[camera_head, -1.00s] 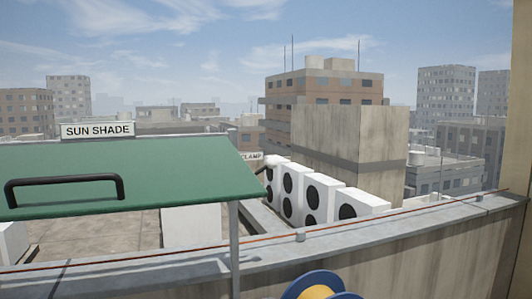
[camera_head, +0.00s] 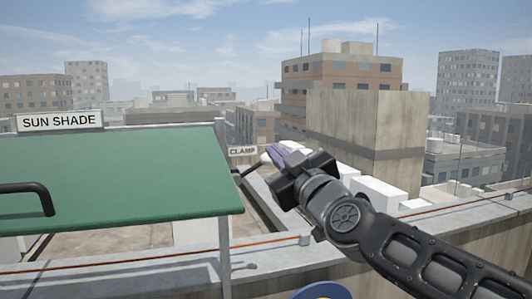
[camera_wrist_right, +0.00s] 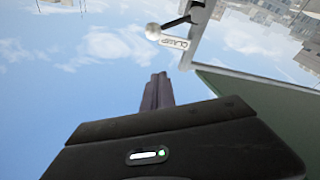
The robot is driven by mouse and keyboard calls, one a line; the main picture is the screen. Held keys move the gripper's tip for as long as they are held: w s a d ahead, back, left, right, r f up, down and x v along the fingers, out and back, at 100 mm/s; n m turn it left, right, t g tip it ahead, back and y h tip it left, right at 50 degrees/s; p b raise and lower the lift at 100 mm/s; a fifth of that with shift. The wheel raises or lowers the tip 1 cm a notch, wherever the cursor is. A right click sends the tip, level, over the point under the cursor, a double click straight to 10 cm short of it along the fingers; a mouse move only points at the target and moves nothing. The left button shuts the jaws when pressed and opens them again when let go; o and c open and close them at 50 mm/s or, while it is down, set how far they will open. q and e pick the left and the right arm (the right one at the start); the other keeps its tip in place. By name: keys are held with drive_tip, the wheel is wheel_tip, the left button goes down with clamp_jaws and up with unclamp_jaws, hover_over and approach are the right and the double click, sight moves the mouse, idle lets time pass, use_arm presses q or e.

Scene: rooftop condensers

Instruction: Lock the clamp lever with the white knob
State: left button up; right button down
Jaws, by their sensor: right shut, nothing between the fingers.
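The clamp lever (camera_head: 250,168) is a short dark rod at the right edge of the green sun shade, with a white knob (camera_head: 265,158) on its end. The white CLAMP sign (camera_head: 242,151) is just behind it. My right gripper (camera_head: 274,153) is shut and empty, its fingers close beside the knob and partly overlapping it in the head view. In the right wrist view the white knob (camera_wrist_right: 152,31) lies beyond the shut fingertips (camera_wrist_right: 158,76), with a visible gap in the picture. Contact is not seen. My left gripper is out of view.
The green sun shade (camera_head: 120,180), with a black handle (camera_head: 30,195) and a SUN SHADE sign (camera_head: 60,121), fills the left. A thin grey post (camera_head: 225,255) supports its corner. A parapet with an orange cable (camera_head: 270,243) crosses below. White condensers (camera_head: 378,193) stand behind my arm.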

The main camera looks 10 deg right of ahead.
sight(266, 154)
drive_tip(key=p+x, duration=0.2)
drive_tip(key=x, duration=0.8)
drive_tip(key=f+b, duration=0.1)
drive_tip(key=d+f+b, duration=0.1)
drive_tip(key=f+b, duration=0.1)
drive_tip(key=b, duration=0.1)
drive_tip(key=shift+s+d+f, duration=0.2)
drive_tip(key=shift+s+f, duration=0.1)
drive_tip(key=shift+d+f+m, duration=0.15)
drive_tip(key=shift+m, duration=0.15)
wheel_tip(266, 154, down, 9)
drive_tip(key=d+m+h+b, duration=0.2)
drive_tip(key=m+h+b, duration=0.1)
drive_tip(key=m, duration=1.1)
drive_tip(key=shift+d+m+h+b, duration=0.2)
drive_tip(key=shift+m+h+b, duration=0.2)
drive_tip(key=shift+h, duration=0.4)
drive_tip(key=shift+w, duration=0.1)
